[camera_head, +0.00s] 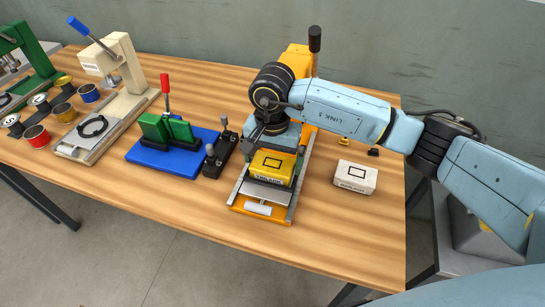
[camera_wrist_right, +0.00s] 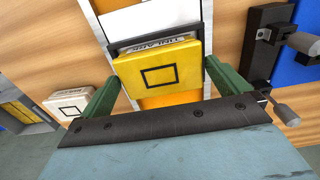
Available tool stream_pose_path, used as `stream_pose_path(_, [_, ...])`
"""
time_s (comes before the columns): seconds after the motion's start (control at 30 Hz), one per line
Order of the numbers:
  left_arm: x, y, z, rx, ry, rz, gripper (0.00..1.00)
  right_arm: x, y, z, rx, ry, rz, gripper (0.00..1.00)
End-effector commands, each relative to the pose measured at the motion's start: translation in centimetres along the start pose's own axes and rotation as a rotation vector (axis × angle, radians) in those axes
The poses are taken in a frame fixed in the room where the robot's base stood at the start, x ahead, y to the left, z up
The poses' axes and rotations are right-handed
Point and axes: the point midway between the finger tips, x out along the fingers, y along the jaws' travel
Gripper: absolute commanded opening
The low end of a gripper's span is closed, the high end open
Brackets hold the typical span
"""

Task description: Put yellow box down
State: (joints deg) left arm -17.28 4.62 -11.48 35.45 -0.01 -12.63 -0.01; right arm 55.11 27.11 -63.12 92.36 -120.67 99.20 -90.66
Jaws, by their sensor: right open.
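The yellow box (camera_head: 272,167), with a black rectangle outline on top, sits between the metal rails of the orange fixture (camera_head: 243,209) at the table's front middle. It also shows in the wrist view (camera_wrist_right: 157,74), lying over the fixture's white and orange parts. My right gripper (camera_head: 277,146) is open just behind the box in the head view. In the wrist view its green fingers (camera_wrist_right: 163,84) stand apart at the box's left and right sides, with visible gaps near the box. My left gripper is not in view.
A white box (camera_head: 356,177) with a similar outline lies right of the fixture. A blue base with a green clamp (camera_head: 167,130) and a black lever fixture (camera_head: 222,152) stand to the left. A beige press (camera_head: 121,75) and several spools are farther left. The table's front right is clear.

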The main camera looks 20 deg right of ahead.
Motion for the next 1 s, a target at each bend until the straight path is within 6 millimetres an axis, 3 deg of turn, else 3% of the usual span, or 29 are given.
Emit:
stream_pose_path(0.53, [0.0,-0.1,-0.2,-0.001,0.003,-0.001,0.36,-10.4,0.0,-0.1,0.000,0.003,-0.002,1.00])
stream_pose_path(0.7, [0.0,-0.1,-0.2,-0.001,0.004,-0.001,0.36,-11.9,0.0,0.0,0.000,0.001,-0.001,1.00])
stream_pose_path(1.0, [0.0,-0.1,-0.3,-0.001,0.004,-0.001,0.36,-12.2,0.0,0.0,0.000,-0.001,0.000,1.00])
